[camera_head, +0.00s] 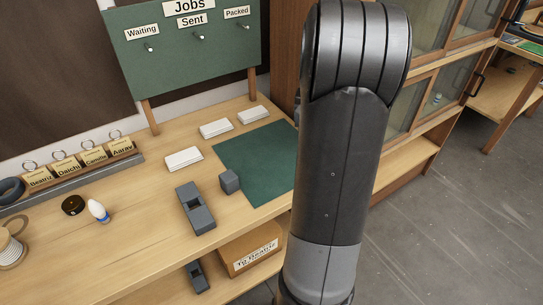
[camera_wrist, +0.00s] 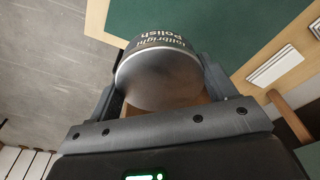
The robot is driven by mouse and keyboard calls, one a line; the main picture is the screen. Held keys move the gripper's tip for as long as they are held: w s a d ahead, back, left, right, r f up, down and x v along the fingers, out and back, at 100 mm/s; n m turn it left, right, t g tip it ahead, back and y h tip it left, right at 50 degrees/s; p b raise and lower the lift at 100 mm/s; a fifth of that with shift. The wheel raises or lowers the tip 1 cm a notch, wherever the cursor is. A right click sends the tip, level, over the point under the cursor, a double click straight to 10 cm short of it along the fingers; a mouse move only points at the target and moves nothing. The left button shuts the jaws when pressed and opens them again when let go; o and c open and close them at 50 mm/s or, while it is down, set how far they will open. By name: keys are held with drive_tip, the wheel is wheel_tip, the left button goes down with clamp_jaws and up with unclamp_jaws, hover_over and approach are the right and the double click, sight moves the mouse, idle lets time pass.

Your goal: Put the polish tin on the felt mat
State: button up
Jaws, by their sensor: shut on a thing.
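The polish tin (camera_wrist: 158,50) is a dark round tin with lettering on its side and a grey round end face, seen in the wrist view. My gripper (camera_wrist: 162,84) is shut on it, one finger at each side. In the head view my arm hides both gripper and tin. The felt mat (camera_head: 255,160) is a flat dark green sheet on the workbench, its right part hidden behind my arm. It also shows behind the tin in the wrist view (camera_wrist: 225,25). I cannot tell how far the tin is above it.
A small grey cube (camera_head: 229,181) stands at the mat's left edge, near a grey slotted block (camera_head: 195,208). White card stacks (camera_head: 216,128) lie behind the mat. A green jobs board (camera_head: 187,50) stands at the back. The visible middle of the mat is clear.

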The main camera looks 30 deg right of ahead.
drive_tip(key=shift+s+d+f, duration=0.1)
drive_tip(key=shift+s+d, duration=0.25)
drive_tip(key=shift+d, duration=0.3)
hover_over(283, 145)
drive_tip(key=f, duration=0.6)
drive_tip(key=shift+s+a+f, duration=0.15)
drive_tip(key=shift+s+f, duration=0.05)
drive_tip(key=shift+f, duration=2.25)
drive_tip(key=o, duration=1.1)
drive_tip(key=shift+f, duration=0.1)
